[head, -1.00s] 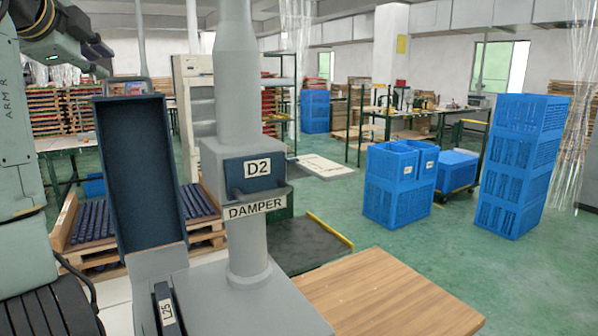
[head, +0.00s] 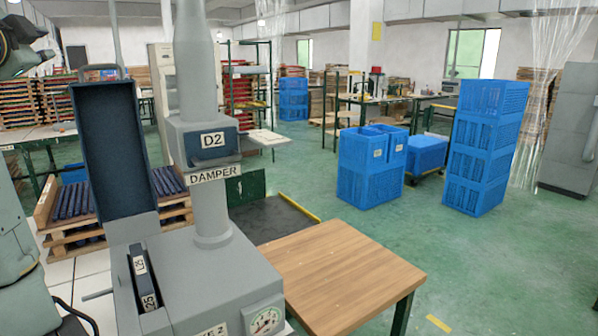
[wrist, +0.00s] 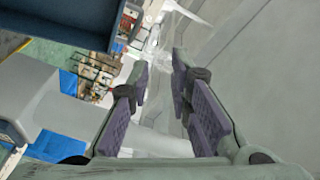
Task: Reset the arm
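My gripper (wrist: 160,78) shows in the wrist view with its two purple-padded fingers apart and nothing between them. In the head view only part of my arm shows, at the upper left edge; whether the fingertips are there I cannot tell. The grey machine (head: 215,275) stands in front, with a tall dark blue tray-shaped chute (head: 113,150) tilted upright on it. A post carries a D2 box (head: 208,141) and a DAMPER label (head: 214,174). A dark lever marked L25 (head: 145,278) sits in the machine's top.
A wooden table (head: 340,272) stands right of the machine. Blue crates (head: 372,170) and a tall blue crate stack (head: 487,145) stand on the green floor beyond. A pallet (head: 100,205) of dark bars is behind the chute.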

